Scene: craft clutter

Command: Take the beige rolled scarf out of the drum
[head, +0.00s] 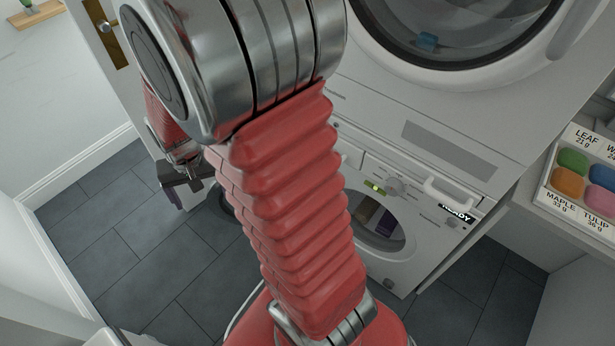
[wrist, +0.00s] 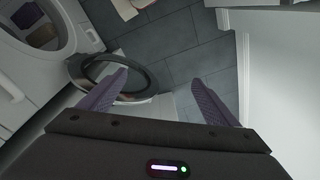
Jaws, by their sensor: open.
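The lower washing machine's drum (head: 377,241) shows in the head view behind its round opening, right of my arm. A brownish item (head: 363,211) and a dark purple item (head: 385,224) lie inside; I cannot tell whether the brownish one is the beige rolled scarf. In the wrist view the opening (wrist: 70,36) is at the upper left, with dim brownish cloth (wrist: 43,34) inside. My gripper (wrist: 160,80) is open and empty, outside the drum. In the head view it (head: 198,180) is partly seen left of my arm. The arm covers part of the machine's left side.
The round glass door (wrist: 138,77) stands open, close to my gripper's left finger. A second machine (head: 420,134) is stacked above, with a blue item (head: 427,41) behind its window. A tray of coloured blocks (head: 570,207) is at right. Tiled floor (head: 100,225) is clear at left.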

